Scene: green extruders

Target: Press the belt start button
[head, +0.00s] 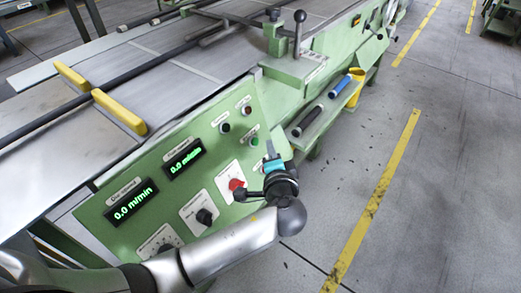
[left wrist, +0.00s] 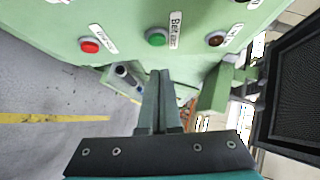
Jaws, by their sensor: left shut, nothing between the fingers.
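The green button (left wrist: 157,37) is on the green control panel in the left wrist view, beside a label that starts with "Belt". It also shows in the head view (head: 255,142) on the panel's right part. My left gripper (left wrist: 160,73) is shut and empty. Its fingertips appear just below the green button in the left wrist view; whether they touch the panel cannot be told. In the head view my left gripper (head: 269,148) is right of the green button, its fingers small and partly hidden. My right gripper is not in view.
A red button (left wrist: 90,45) and a dark button (left wrist: 216,39) flank the green one. The panel also bears a red knob (head: 236,184), a black knob (head: 205,216) and displays reading 0.0. A side shelf (head: 322,115) holds tubes. The floor at right is clear.

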